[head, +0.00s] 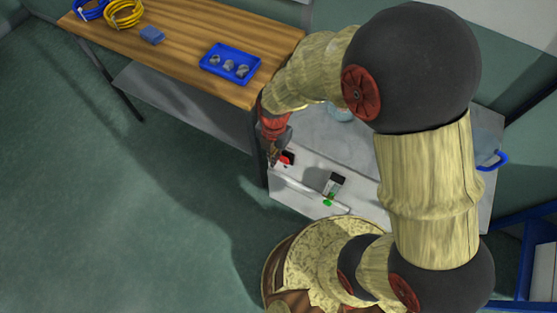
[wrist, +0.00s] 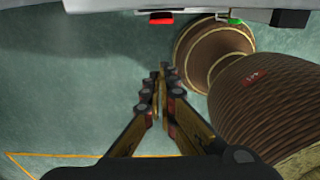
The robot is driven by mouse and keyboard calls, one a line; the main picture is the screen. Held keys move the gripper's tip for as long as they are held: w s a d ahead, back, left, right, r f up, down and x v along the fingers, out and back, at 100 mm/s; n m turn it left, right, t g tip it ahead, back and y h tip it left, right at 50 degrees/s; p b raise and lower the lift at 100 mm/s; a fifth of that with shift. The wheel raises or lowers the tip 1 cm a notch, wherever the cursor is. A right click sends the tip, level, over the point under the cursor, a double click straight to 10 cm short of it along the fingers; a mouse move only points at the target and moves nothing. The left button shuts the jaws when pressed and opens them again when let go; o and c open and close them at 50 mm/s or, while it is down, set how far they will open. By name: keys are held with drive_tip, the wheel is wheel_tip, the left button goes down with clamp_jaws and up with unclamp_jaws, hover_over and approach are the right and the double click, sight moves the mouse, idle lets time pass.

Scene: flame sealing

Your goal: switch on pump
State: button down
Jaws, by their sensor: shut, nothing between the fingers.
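A pale grey bench unit (head: 345,155) stands beside the wooden table, and its front carries small controls. A red part with black (head: 287,158) is at its left; the red part also shows at the top of the wrist view (wrist: 160,17). A black and grey part (head: 335,184) and a small green part (head: 328,203) are further right; the green part is in the wrist view too (wrist: 234,20). I cannot tell which control is the pump's. My gripper (head: 273,160) is shut and empty, close to the red part; its fingertips (wrist: 161,75) show apart from the controls in the wrist view.
The wooden table (head: 190,45) at the upper left holds a blue tray (head: 215,70) with small metal parts, coiled hoses and a blue block (head: 152,35). A blue frame (head: 530,250) stands at the right. The green floor at left is clear.

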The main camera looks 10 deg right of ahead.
sight(284, 159)
wheel_tip(284, 159, down, 9)
drive_tip(key=w+d+b, duration=0.2)
drive_tip(key=b, duration=0.2)
drive_tip(key=shift+w+b, duration=0.25)
drive_tip(key=shift+b, duration=0.15)
drive_tip(key=shift+r, duration=0.15)
idle(0.3)
